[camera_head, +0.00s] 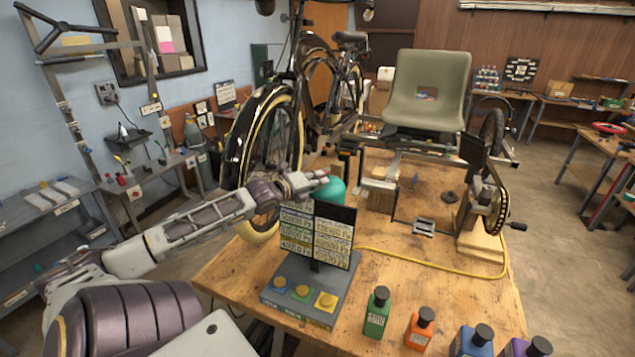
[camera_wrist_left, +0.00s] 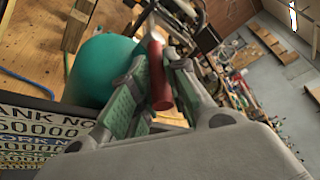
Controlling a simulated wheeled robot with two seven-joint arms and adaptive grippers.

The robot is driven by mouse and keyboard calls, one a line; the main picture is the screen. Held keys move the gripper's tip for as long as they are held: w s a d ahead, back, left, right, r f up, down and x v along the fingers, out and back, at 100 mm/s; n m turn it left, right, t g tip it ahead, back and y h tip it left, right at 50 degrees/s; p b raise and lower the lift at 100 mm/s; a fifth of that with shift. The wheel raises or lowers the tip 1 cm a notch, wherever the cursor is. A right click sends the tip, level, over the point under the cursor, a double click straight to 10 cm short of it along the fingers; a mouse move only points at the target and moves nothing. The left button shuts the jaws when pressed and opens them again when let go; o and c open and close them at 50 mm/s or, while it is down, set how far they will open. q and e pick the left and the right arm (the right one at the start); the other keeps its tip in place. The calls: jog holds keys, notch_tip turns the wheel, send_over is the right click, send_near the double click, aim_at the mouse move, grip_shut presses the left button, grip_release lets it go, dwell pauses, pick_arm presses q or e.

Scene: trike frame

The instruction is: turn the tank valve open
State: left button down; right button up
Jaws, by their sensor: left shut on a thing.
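The teal tank (camera_head: 331,190) stands on the wooden workbench behind the dark sign panel, which hides its lower part. In the left wrist view the tank (camera_wrist_left: 98,70) shows as a rounded teal shape at the left. My left gripper (camera_head: 318,178) is at the top of the tank. In the left wrist view my left gripper (camera_wrist_left: 157,92) is shut on a red valve handle (camera_wrist_left: 158,76), which sits between its green-padded fingers. The handle's joint with the tank is hard to make out. My right gripper is not in view.
The sign panel (camera_head: 315,235) with number cards stands on a base with colored buttons (camera_head: 301,291), just in front of the tank. Several bottles (camera_head: 377,312) line the bench's front right. A yellow hose (camera_head: 430,262) crosses the bench. The trike frame (camera_head: 425,185) and a bicycle wheel (camera_head: 262,140) stand behind.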

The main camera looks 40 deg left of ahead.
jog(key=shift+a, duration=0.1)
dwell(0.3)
pick_arm(q)
jog(key=c, duration=1.7)
grip_release()
jog(key=shift+o, duration=0.2)
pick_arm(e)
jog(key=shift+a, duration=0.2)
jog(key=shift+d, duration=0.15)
pick_arm(q)
jog(key=shift+s, duration=0.2)
jog(key=v, duration=1.1)
jog(key=shift+s, duration=0.25)
jog(key=shift+a, duration=0.1)
